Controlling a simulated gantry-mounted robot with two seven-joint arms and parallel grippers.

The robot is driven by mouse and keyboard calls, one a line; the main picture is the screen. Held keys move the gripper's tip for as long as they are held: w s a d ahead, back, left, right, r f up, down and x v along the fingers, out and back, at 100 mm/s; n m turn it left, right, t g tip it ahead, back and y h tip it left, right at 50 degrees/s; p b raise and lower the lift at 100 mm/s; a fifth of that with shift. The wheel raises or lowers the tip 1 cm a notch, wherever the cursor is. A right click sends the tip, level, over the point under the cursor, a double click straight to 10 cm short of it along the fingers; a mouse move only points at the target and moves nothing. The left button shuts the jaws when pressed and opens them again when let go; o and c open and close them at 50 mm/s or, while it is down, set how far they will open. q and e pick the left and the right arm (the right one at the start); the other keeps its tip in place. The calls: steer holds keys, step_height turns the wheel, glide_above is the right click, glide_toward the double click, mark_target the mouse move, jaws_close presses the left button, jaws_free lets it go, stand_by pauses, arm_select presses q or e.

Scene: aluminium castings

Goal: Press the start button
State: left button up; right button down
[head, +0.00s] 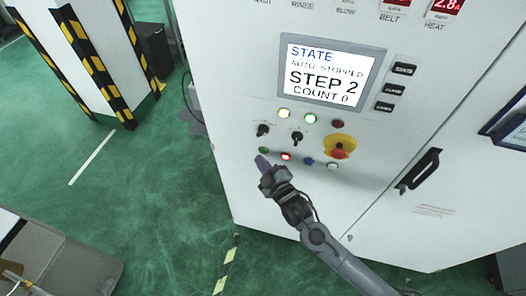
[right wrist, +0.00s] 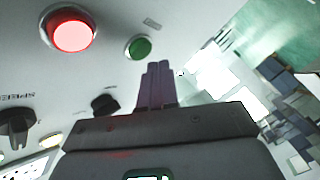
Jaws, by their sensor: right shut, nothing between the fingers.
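The green button (head: 263,150), which appears to be the start button, is at the left end of the lower button row on the white control cabinet. In the right wrist view the green button (right wrist: 138,47) is just beyond and slightly left of the fingertips. My right gripper (head: 262,163) is shut and empty, with its fingertips just below the green button in the head view. The fingertips (right wrist: 159,68) do not cover the button in the wrist view; I cannot tell the gap to the panel. The screen (head: 325,74) reads "AUTO, STOPPED", "STEP 2", "COUNT 0". My left gripper is not in view.
A lit red button (head: 286,157) is right of the green one, followed by a blue button (head: 309,161) and a white button (head: 332,166). Two black selector knobs sit above. A red emergency stop (head: 339,148) on yellow and a door handle (head: 420,170) are further right.

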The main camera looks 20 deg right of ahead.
stand_by(0.5)
steer(key=shift+w+d, duration=0.1)
steer(key=shift+w+d, duration=0.2)
steer(key=shift+w, duration=0.05)
stand_by(0.4)
